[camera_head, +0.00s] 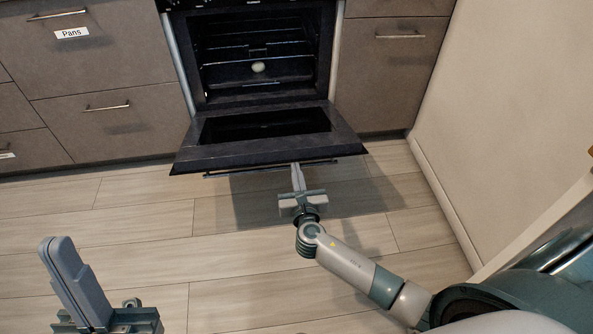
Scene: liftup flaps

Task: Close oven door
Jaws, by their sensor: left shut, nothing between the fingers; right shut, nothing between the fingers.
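The black oven door (264,137) is folded down and open, reaching out from the oven (257,58) over the floor. Its handle (230,173) runs along the outer front edge, slightly below it. My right gripper (297,168) is shut, with its fingertips at the underside of the door's front edge near the right part of the handle. I cannot tell whether they touch. My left gripper (60,243) is shut and empty at the lower left, over the floor and well away from the door.
A small pale round object (258,67) sits inside the oven on a rack. Brown drawers (104,104) flank the oven on the left, and a cabinet (390,75) stands on the right. A beige wall (510,120) bounds the right side. The wooden floor (140,215) is clear.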

